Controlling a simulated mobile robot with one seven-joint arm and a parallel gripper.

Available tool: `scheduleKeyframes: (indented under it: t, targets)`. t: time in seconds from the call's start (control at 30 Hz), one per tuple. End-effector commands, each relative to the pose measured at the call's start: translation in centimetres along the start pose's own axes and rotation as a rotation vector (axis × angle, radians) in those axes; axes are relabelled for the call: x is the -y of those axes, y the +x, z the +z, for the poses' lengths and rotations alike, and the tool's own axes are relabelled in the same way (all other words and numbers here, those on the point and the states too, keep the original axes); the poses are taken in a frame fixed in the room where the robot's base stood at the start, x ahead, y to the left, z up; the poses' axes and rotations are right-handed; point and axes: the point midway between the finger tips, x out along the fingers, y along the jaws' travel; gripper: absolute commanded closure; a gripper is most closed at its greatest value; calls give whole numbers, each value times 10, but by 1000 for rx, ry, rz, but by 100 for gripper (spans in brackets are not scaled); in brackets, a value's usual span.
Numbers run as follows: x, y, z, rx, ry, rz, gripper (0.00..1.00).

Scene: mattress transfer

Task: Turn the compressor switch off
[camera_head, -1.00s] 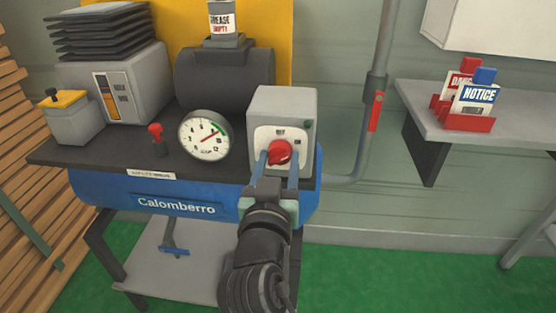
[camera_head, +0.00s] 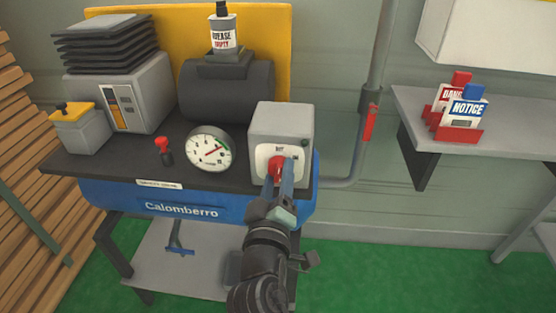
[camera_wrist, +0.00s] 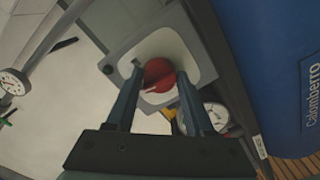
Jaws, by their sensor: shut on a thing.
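The compressor switch is a red rotary knob (camera_head: 277,168) on the white plate of a grey box (camera_head: 282,124), at the right end of the blue Calomberro compressor (camera_head: 180,209). My gripper (camera_head: 279,170) reaches it from the front, its two blue-grey fingers overlapping in the head view and partly hiding the knob. In the wrist view, my gripper (camera_wrist: 160,76) has one finger on each side of the red knob (camera_wrist: 158,73) and is shut on it. The markings around the knob are too small to read surely.
A pressure gauge (camera_head: 209,148) and a small red-topped valve (camera_head: 164,150) stand left of the box. A grey pipe with a red lever (camera_head: 372,122) runs up at the right. A shelf (camera_head: 420,124) with sign cards is farther right.

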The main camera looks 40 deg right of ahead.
Motion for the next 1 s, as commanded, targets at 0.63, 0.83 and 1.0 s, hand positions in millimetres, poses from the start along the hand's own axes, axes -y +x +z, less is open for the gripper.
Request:
scheduleKeyframes:
  t: [0.63,0.83,1.0]
  targets:
    - [0,0,0,1,-202,0,100]
    - [0,0,0,1,-203,0,100]
    - [0,0,0,1,-202,0,36]
